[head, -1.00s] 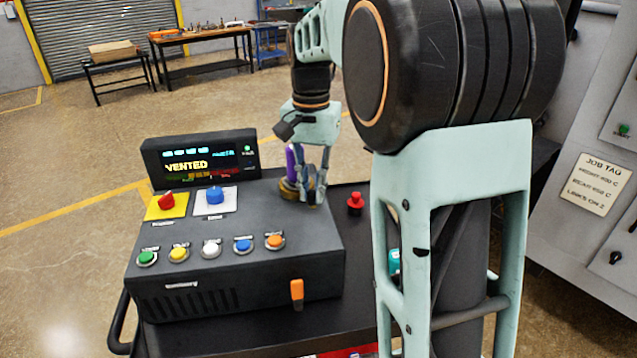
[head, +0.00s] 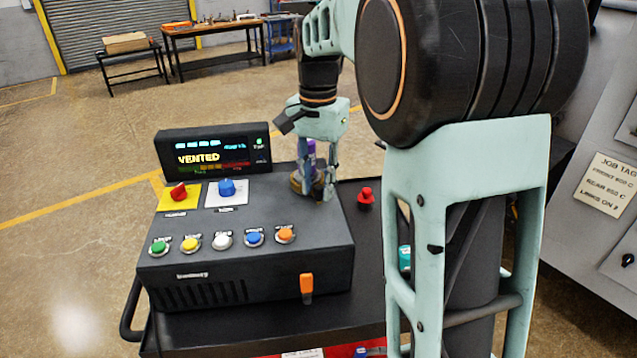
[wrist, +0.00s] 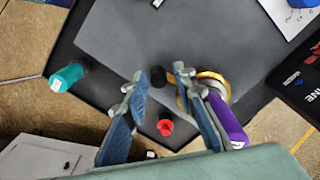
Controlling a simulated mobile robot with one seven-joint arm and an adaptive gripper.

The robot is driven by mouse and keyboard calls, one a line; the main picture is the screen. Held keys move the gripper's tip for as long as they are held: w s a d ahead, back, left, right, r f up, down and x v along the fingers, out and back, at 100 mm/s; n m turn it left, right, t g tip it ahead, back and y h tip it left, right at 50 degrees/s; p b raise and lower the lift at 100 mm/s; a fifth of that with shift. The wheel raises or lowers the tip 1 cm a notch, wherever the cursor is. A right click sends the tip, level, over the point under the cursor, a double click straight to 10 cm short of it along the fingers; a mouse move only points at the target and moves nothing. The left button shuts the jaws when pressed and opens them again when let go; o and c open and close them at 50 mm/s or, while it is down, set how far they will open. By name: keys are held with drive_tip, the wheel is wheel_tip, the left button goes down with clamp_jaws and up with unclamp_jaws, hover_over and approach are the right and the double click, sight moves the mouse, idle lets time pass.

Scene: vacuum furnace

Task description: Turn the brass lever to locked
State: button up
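The brass lever shows in the wrist view as a round brass base (wrist: 216,78) with a short arm reaching left to a black knob (wrist: 158,76). In the head view, the brass base (head: 296,183) is at the right back of the dark console, partly hidden by my fingers. My gripper (head: 319,188) points down there. In the wrist view, my gripper (wrist: 158,88) is open, with the black knob between its fingertips and the right finger over the lever arm. Contact cannot be told. A purple part (wrist: 228,122) is beside the right finger, partly hidden; its link to the lever is unclear.
The console (head: 250,265) carries a red knob (head: 178,191), a blue knob (head: 227,187), several push buttons and a display (head: 214,153) reading VENTED. A red mushroom button (head: 366,197) stands right of my gripper. A teal object (wrist: 67,76) lies left in the wrist view.

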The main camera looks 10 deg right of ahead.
sight(318, 187)
drive_tip(key=shift+o, duration=0.2)
wheel_tip(318, 187, up, 12)
idle(0.6)
drive_tip(key=shift+f, duration=0.1)
